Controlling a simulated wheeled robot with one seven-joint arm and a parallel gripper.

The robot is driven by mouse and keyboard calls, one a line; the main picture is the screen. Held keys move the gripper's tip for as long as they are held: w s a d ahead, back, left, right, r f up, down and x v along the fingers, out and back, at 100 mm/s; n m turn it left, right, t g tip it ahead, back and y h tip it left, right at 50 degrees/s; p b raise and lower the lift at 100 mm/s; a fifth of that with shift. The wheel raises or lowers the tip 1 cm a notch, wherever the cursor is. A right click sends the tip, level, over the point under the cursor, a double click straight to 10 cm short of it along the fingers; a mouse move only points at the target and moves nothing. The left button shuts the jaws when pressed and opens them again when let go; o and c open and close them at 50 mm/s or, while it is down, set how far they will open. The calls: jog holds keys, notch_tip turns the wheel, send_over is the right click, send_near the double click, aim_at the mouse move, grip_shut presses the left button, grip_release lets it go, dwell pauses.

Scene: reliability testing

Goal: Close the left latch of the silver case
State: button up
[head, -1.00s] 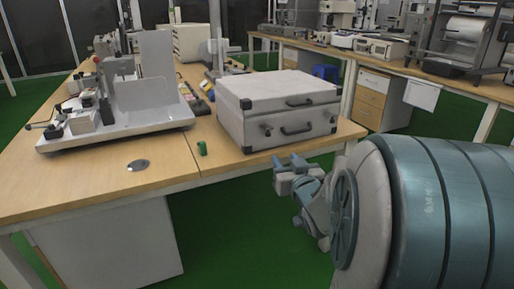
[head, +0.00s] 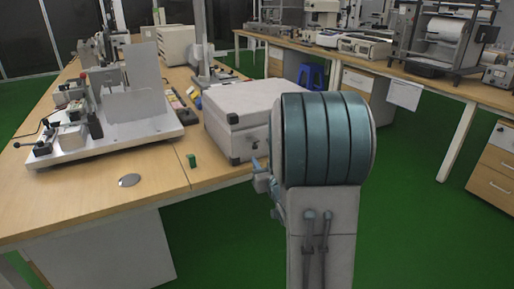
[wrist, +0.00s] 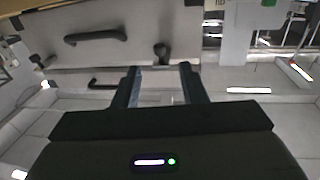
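The silver case (head: 228,115) stands on the wooden bench, its lid down. My arm hides most of its front face in the head view. In the wrist view the case front (wrist: 115,58) fills the upper left, with a dark handle (wrist: 95,37) and a small dark latch-like part (wrist: 162,52) to its right. I cannot tell which latch this is, or its exact position. My gripper (wrist: 160,72) is open, its two fingers apart with nothing between them, pointing at the case below that part. In the head view my gripper (head: 258,170) shows partly, beside the front of the case.
A green object (head: 192,161) and a round dark disc (head: 129,180) lie on the bench (head: 90,207). Another bench (head: 440,84) with equipment runs along the right. The green floor (head: 420,220) in front is clear.

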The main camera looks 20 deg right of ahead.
aim_at(256, 148)
jog(key=w, duration=0.4)
jog(key=w+d, duration=0.1)
jog(key=w, duration=0.1)
jog(key=shift+w, duration=0.4)
grip_shut()
